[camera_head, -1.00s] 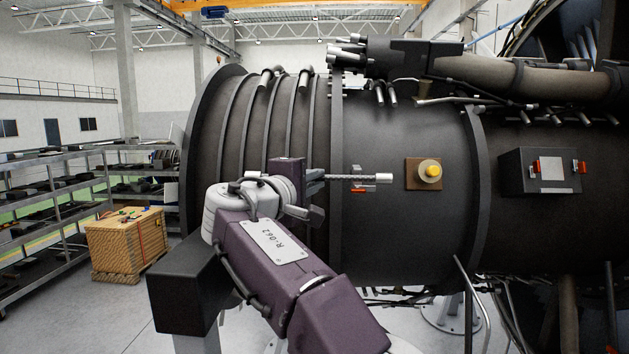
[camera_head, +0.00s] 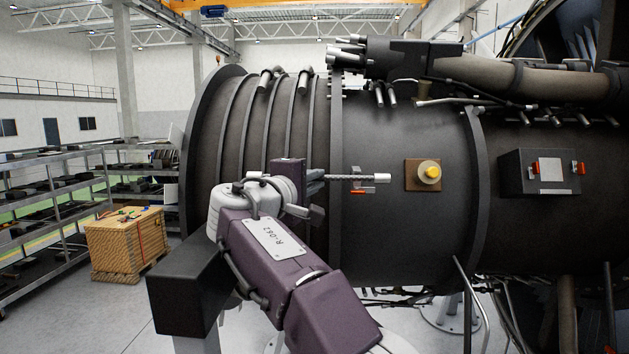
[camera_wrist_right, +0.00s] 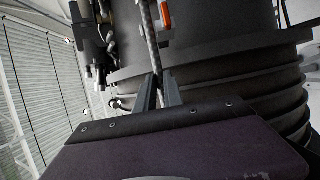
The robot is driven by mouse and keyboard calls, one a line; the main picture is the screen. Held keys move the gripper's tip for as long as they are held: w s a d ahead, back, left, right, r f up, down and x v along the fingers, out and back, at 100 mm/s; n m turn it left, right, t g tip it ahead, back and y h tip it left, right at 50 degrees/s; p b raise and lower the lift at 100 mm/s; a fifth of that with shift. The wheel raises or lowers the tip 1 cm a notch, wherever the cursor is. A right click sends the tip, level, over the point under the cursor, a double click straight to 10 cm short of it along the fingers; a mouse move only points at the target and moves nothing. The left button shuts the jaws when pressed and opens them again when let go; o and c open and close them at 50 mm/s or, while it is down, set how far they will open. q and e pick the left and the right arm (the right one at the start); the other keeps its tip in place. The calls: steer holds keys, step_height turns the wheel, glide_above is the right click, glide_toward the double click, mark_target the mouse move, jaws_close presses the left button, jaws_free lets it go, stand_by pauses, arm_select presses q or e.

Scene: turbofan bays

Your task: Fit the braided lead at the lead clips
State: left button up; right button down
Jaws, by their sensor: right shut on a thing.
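The braided lead (camera_head: 350,177) is a thin grey braid with a white sleeve at its right end, lying level in front of the dark engine casing. My right gripper (camera_head: 318,177) is shut on its left part. In the right wrist view the braided lead (camera_wrist_right: 151,45) runs up from between the fingers of the gripper (camera_wrist_right: 158,88). A lead clip (camera_head: 357,187) with a red tab is on the casing, right by the lead; I cannot tell whether the lead sits in it. Its red tab also shows in the right wrist view (camera_wrist_right: 166,15). My left gripper is out of view.
A brown plate with a yellow-capped fitting (camera_head: 429,173) is on the casing right of the lead's end. A black box (camera_head: 540,171) with red latches is farther right. A wooden crate (camera_head: 127,244) and shelves (camera_head: 60,200) stand at the left.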

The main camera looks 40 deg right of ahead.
steer(key=shift+w+d+p, duration=0.45)
steer(key=shift+w+d, duration=0.3)
steer(key=shift+w, duration=0.15)
stand_by(0.7)
steer(key=c, duration=1.4)
jaws_free()
steer(key=b+v, duration=0.4)
steer(key=v, duration=0.5)
